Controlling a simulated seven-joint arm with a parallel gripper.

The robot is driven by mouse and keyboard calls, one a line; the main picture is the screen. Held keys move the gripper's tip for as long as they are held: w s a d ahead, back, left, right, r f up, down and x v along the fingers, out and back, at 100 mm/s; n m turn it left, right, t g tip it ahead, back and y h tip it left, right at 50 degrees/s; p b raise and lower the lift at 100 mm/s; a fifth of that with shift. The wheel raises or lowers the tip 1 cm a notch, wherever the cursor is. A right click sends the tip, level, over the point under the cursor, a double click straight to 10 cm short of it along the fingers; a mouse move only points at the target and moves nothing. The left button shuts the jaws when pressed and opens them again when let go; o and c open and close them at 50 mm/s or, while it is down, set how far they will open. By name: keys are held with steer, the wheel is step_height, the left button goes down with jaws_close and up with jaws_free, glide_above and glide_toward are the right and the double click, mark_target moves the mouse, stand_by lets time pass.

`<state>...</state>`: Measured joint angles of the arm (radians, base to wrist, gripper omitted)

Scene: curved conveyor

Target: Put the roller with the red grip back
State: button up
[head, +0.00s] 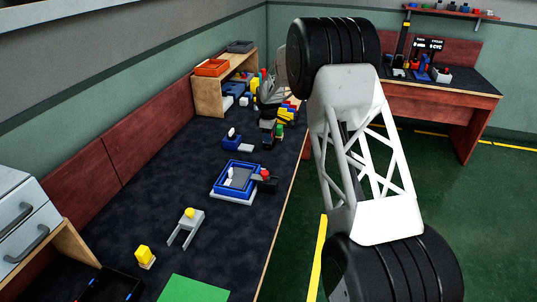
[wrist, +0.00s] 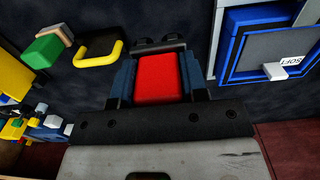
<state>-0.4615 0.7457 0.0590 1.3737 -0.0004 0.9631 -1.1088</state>
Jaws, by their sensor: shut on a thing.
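My gripper (wrist: 159,80) is shut on the red grip (wrist: 160,78), with one blue finger on each side of it in the wrist view. A dark part of the roller (wrist: 160,44) shows just beyond the grip; the rest is hidden, and I cannot tell whether it touches the table. In the head view my gripper (head: 268,124) is over the far part of the dark bench, and the red grip in it cannot be made out. I cannot tell which spot is the roller's place.
A blue-edged tray (wrist: 229,55) with a white SOFT tag lies right of my gripper. A yellow-rimmed black thing (wrist: 118,54) and a green block (wrist: 42,50) lie left.

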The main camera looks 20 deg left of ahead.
steer(key=shift+f, duration=2.25)
steer(key=shift+f, duration=0.1)
steer(key=shift+f, duration=1.8)
steer(key=shift+f, duration=0.1)
steer(key=o, duration=0.9)
step_height(320, 180, up, 12)
